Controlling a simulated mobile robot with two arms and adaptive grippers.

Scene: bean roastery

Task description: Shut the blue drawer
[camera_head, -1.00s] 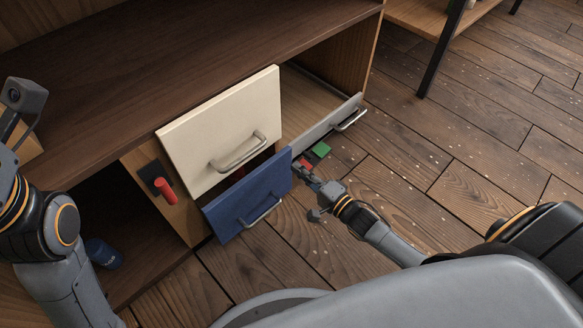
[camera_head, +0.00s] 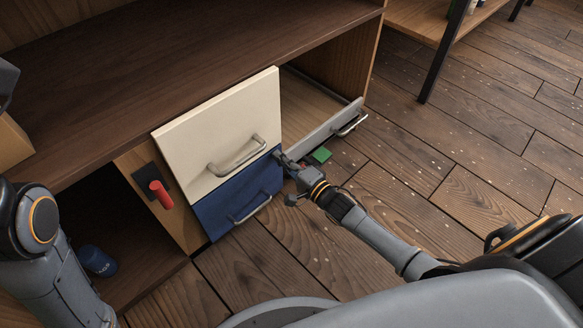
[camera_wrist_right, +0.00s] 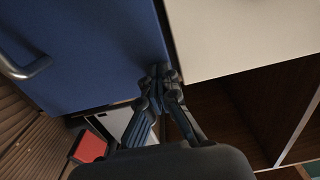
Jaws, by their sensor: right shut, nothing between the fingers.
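The blue drawer (camera_head: 238,196) is under the cream drawer (camera_head: 220,130), and its front looks about level with the cream one. Its metal handle (camera_head: 250,208) shows in the head view. My right gripper (camera_head: 279,157) is shut and empty at the top right corner of the blue front. In the right wrist view its fingertips (camera_wrist_right: 160,76) are against or very near the edge of the blue front (camera_wrist_right: 90,45), beside the cream front (camera_wrist_right: 240,35). I cannot tell if a small gap is left behind the blue front. My left arm shows at the left, but its gripper is out of view.
A grey-fronted drawer (camera_head: 325,128) stands pulled out at the right, close to my right gripper. A green piece (camera_head: 320,155) is by it. A red lever (camera_head: 160,194) sticks out left of the blue drawer. A blue container (camera_head: 97,261) stands in the open lower compartment.

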